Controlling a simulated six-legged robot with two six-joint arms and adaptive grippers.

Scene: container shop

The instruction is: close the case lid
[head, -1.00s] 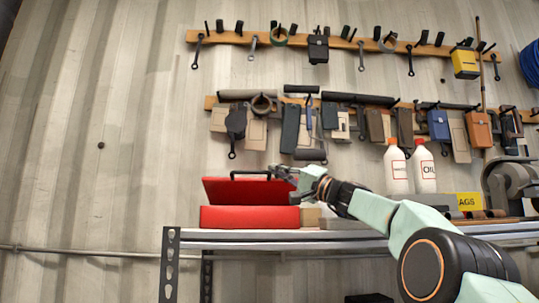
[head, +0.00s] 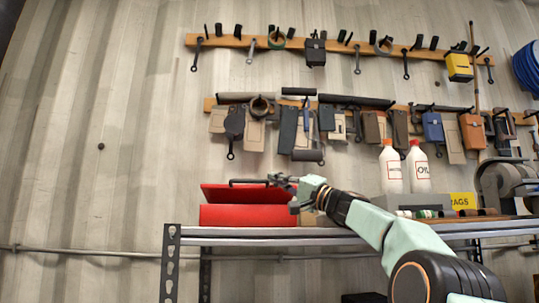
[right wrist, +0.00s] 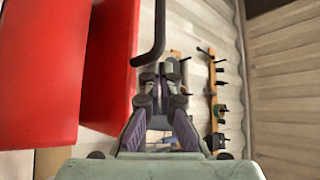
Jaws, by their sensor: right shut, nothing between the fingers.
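A red case (head: 243,216) sits on the metal shelf, near its left end. Its red lid (head: 236,195) is partly open, tilted above the base, with a black handle (head: 240,181) along its top edge. My right gripper (head: 275,179) is shut and empty at the right end of the handle; I cannot tell whether it touches. In the right wrist view the gripper (right wrist: 162,77) is just below the handle's bent end (right wrist: 153,42), beside the red lid (right wrist: 110,60) and base (right wrist: 40,70). My left gripper is not in view.
The shelf (head: 300,233) also holds two white bottles (head: 392,170) and a yellow rags box (head: 463,201) on the right, behind my right arm. Tool racks (head: 330,43) hang on the wall above. The space left of the case is clear.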

